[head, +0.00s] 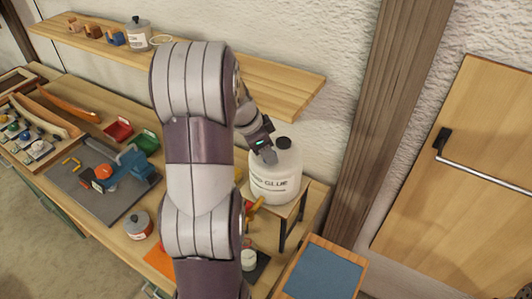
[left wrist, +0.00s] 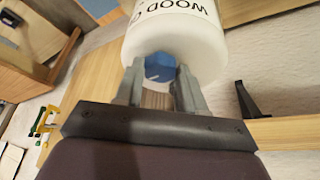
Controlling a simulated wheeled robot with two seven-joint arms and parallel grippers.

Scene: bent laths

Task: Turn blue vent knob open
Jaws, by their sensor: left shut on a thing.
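The white wood glue jug (head: 275,183) stands on a small raised stand at the right end of the bench, with a black cap on top. It also shows upside down in the left wrist view (left wrist: 185,40). The blue vent knob (left wrist: 158,62) sits on the jug's shoulder, with a pale mark on it. My left gripper (head: 267,154) is at the jug's upper left side, its fingers (left wrist: 159,75) shut on the knob from both sides. In the head view the knob is hidden behind the gripper. My right gripper is out of view.
The stand (head: 291,212) bears the jug. A blue clamp tool (head: 128,175) on a grey mat, red and green bins (head: 146,141) and a small tin (head: 138,226) lie left.

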